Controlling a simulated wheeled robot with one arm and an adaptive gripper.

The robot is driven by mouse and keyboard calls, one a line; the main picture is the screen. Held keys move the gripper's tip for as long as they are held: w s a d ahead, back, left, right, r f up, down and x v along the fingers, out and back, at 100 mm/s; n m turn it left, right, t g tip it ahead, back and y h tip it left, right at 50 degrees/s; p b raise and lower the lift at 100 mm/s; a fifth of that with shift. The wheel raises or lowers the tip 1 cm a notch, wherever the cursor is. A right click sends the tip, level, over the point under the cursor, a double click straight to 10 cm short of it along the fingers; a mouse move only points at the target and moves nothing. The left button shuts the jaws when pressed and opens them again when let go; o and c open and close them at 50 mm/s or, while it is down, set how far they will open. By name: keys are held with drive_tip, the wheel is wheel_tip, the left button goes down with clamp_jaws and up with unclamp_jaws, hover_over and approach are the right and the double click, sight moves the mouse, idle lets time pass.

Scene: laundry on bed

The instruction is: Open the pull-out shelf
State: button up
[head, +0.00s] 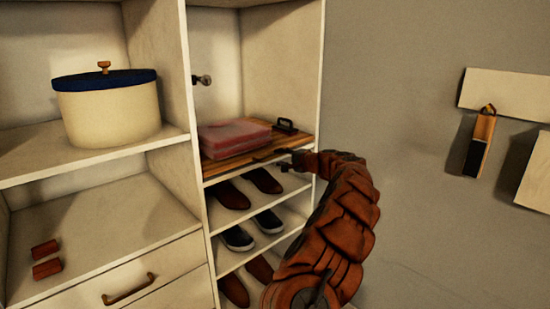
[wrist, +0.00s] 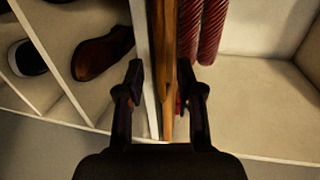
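The pull-out shelf is a wooden board (head: 220,167) in the right column of the white cabinet, at the height of a fixed white shelf. Gaps show, and I cannot tell whether either finger touches.
Shoes (head: 237,238) sit on the lower shelves below the board. A cream pot with a blue lid (head: 108,112) stands on the left shelf. A drawer with a brass handle (head: 129,289) is at lower left. The grey wall at right holds a hanging brush-like item (head: 480,143).

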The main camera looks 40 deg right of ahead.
sight(276, 157)
drive_tip(key=shift+x, duration=1.9)
clamp_jaws()
